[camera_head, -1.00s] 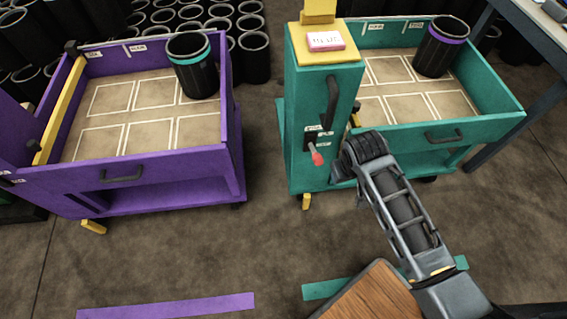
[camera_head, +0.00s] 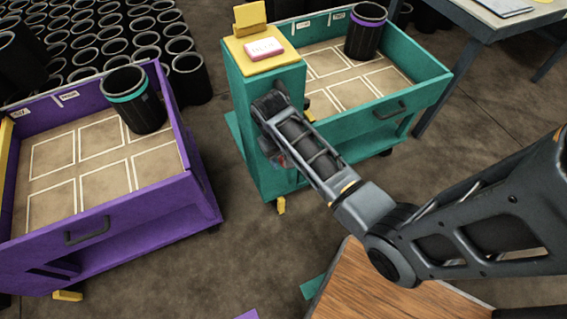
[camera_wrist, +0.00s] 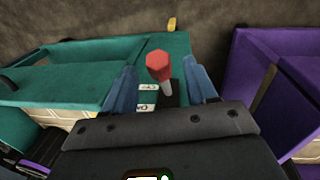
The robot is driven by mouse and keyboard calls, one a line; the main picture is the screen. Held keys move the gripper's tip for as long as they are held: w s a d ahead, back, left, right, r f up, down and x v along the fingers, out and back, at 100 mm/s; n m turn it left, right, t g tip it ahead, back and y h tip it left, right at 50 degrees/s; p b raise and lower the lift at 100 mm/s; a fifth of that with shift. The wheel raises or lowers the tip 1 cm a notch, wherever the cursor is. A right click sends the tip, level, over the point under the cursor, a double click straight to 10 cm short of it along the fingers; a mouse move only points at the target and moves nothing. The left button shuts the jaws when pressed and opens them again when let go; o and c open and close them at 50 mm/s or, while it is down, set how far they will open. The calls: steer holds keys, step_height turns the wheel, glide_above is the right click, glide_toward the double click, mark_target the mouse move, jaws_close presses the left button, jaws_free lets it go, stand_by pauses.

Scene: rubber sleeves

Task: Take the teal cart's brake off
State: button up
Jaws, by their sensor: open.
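The teal cart (camera_head: 262,130) stands right of centre in the head view. Its brake lever has a red knob (camera_wrist: 158,66) on a pale stem, which rises from a dark slot plate on the end panel. In the wrist view my gripper (camera_wrist: 160,64) is open, with one blue finger on each side of the knob and a gap to each. I cannot tell whether the fingertips reach as deep as the knob. In the head view my arm covers most of the lever; only a bit of red shows. Two small white labels (camera_wrist: 148,87) sit beside the slot.
The purple cart (camera_head: 120,222) stands at the left with a teal-banded black sleeve (camera_head: 137,105). A purple-banded sleeve (camera_head: 366,35) stands in the teal cart. A pink-edged card (camera_head: 264,48) lies on the teal cart's yellow top. Bare floor lies between the carts.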

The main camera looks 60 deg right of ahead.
steer(key=shift+s+d+f, duration=0.1)
steer(key=shift+d+f, duration=0.1)
steer(key=shift+f, duration=1.15)
steer(key=shift+s+d+f, duration=0.1)
steer(key=shift+d+f, duration=0.05)
steer(key=shift+f, duration=1.15)
steer(key=shift+c, duration=0.4)
jaws_close()
